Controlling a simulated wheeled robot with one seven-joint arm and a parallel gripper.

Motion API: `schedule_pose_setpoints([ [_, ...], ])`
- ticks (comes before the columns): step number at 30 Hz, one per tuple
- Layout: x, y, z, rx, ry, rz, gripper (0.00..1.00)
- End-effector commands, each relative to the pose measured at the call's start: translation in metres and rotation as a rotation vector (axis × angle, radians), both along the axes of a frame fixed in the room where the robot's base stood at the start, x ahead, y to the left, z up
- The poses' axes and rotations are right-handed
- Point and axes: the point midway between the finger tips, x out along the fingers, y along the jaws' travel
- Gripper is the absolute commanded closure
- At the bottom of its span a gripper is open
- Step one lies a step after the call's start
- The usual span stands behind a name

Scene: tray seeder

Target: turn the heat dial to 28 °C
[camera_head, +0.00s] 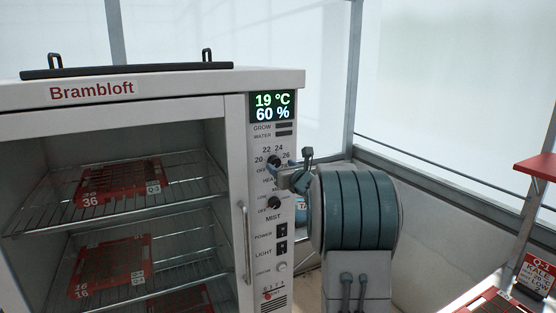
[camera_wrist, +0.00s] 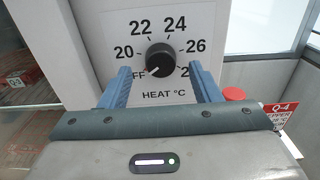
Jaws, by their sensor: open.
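The heat dial (camera_wrist: 160,57) is a round black knob on the white control panel, with 20, 22, 24 and 26 around it. OFF is partly hidden at lower left, and a number starting with 2 is cut by a finger at lower right. A small mark on the knob points lower left, toward OFF. My gripper (camera_wrist: 160,70) is open, its blue fingers on either side below the dial, with a gap to the knob on each side. In the head view the dial (camera_head: 274,161) is partly behind my gripper (camera_head: 284,174).
The display (camera_head: 272,106) reads 19 °C and 60 %. A mist dial (camera_head: 274,203) and power and light switches sit below on the panel. The cabinet door handle (camera_head: 246,228) is to the left. Red trays stand on wire shelves inside.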

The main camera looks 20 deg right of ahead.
Motion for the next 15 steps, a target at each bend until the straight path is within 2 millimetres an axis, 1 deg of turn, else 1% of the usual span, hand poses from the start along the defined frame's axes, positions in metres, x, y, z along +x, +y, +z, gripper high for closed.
schedule_pose_setpoints([
  [1,0.008,0.0,0.002,0.001,0.001,0.001,0.43],
  [3,0.016,0.001,0.002,0.001,0.001,0.0,0.43],
  [6,0.025,0.001,0.001,0.001,0.0,0.0,0.43],
  [10,0.031,0.001,0.0,0.001,0.001,0.0,0.43],
  [15,0.033,0.001,0.0,0.001,0.001,0.0,0.43],
])
